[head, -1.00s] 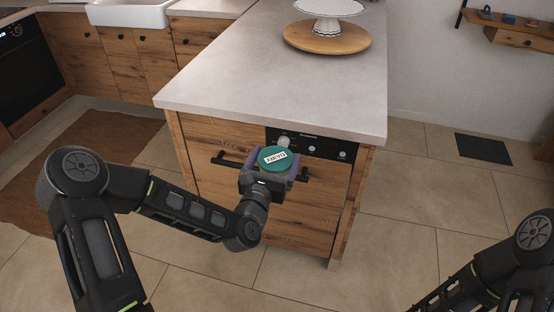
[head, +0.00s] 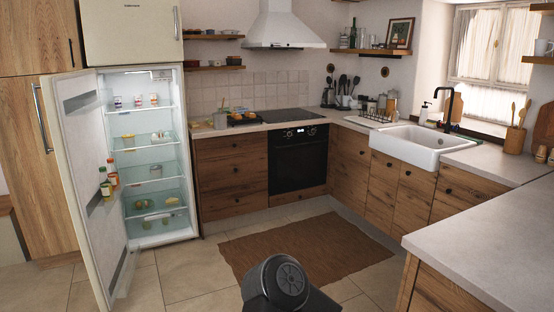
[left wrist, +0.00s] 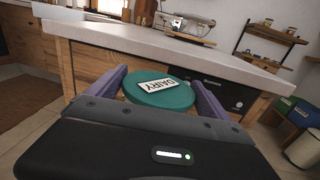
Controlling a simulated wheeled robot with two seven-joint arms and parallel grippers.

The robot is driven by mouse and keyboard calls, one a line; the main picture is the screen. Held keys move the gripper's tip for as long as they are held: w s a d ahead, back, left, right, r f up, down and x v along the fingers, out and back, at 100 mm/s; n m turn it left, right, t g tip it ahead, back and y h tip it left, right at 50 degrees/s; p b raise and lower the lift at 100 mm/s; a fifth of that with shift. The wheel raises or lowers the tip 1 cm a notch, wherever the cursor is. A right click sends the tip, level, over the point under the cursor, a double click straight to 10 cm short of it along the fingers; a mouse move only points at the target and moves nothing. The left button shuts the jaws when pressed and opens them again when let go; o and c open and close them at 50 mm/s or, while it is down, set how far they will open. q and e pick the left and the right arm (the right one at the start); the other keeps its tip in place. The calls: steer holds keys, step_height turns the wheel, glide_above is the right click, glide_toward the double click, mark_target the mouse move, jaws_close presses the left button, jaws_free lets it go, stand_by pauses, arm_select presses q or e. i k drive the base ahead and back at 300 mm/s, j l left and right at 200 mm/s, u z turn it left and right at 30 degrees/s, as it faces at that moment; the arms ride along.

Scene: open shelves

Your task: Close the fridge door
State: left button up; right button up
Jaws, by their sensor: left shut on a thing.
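The fridge (head: 160,235) stands at the left in the head view, with its lower door (head: 88,190) swung wide open toward the left. The door's handle (head: 42,118) is on its outer side. Bottles sit in the door racks and food stands on the lit shelves. In the left wrist view, my left gripper (left wrist: 160,95) is shut on a round green-lidded container (left wrist: 158,97) marked DAIRY. In the head view only a joint of my arm shows at the bottom; neither gripper is seen there.
A brown rug (head: 305,252) lies on the tiled floor right of the fridge. Wooden cabinets with an oven (head: 297,160) and a white sink (head: 422,143) run behind it. A grey countertop (head: 495,240) juts in at the right. Floor before the fridge is clear.

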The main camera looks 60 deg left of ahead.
mark_target(74, 104)
steer(key=i+j+u, duration=0.15)
steer(key=j+u, duration=0.3)
steer(key=i+j+u, duration=0.25)
steer(key=j+u, duration=0.25)
steer(key=i+j+u, duration=0.3)
steer(key=j+u, duration=0.15)
steer(key=i+j+u, duration=0.25)
steer(key=u, duration=0.25)
steer(key=i+j+u, duration=0.1)
steer(key=i+u, duration=0.35)
steer(key=i+j+z, duration=0.1)
steer(key=i, duration=0.35)
steer(key=i+j, duration=0.1)
steer(key=i, duration=0.4)
steer(key=i+j+z, duration=0.15)
steer(key=i, duration=0.3)
steer(key=i+j, duration=0.1)
steer(key=i, duration=0.4)
steer(key=i+j+z, duration=0.35)
steer(key=i+z, duration=0.15)
steer(key=i, duration=0.15)
